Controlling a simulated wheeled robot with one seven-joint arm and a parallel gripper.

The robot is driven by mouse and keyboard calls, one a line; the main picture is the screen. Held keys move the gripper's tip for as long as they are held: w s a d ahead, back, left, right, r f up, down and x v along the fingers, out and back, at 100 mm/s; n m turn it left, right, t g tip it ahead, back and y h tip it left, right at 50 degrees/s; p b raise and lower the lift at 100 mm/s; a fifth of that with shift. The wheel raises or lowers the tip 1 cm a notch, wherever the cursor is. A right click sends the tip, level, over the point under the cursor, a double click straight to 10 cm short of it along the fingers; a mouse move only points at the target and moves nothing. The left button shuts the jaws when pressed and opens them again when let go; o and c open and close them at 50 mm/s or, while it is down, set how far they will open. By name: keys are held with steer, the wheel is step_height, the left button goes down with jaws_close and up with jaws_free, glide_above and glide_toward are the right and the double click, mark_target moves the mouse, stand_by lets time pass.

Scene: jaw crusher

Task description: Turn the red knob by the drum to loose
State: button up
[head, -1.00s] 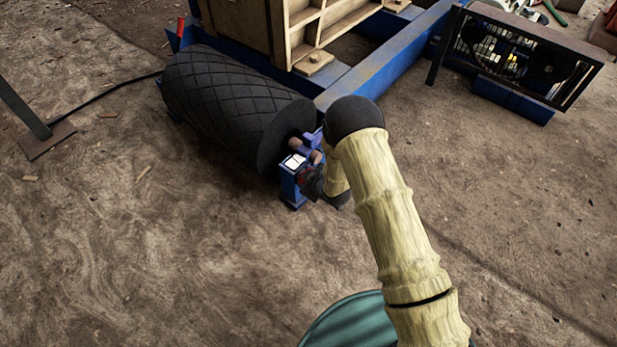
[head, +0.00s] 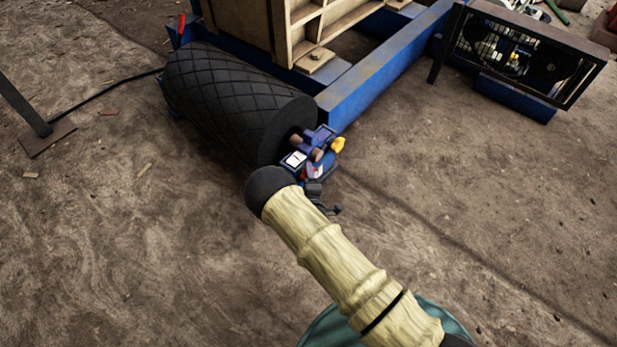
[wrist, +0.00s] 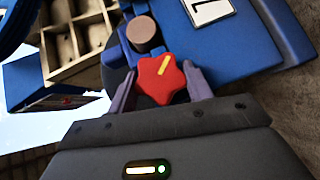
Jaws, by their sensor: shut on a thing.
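The red knob (wrist: 161,79) is star-shaped with a yellow pointer mark, on the blue bracket (wrist: 240,45) by the drum. In the wrist view, the mark points up and slightly right. My gripper (wrist: 163,84) has one finger on each side of the knob and is shut on it. A white label (wrist: 209,10) with a dark line is on the bracket. In the head view, the black patterned drum (head: 235,105) lies beside the bracket, where the white label (head: 294,159) also shows. My arm hides part of the bracket there, and I cannot make out the fingertips.
A yellow piece (head: 338,145) sits on the bracket's right side. The blue frame (head: 385,65) runs behind the drum to the upper right. A caged drive unit (head: 520,55) stands at the upper right. Bare ground is open in front and to the right.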

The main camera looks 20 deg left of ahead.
steer(key=n+t+b, duration=0.1)
steer(key=n+t+y+b, duration=0.1)
steer(key=n+t, duration=0.1)
steer(key=shift+f, duration=0.4)
steer(key=shift+r+n+t+y+b, duration=0.1)
steer(key=shift+n+t+y+b, duration=0.4)
steer(key=shift+n+y+b, duration=0.45)
steer(key=shift+n, duration=0.25)
steer(key=o, duration=1)
steer(key=shift+r, duration=0.1)
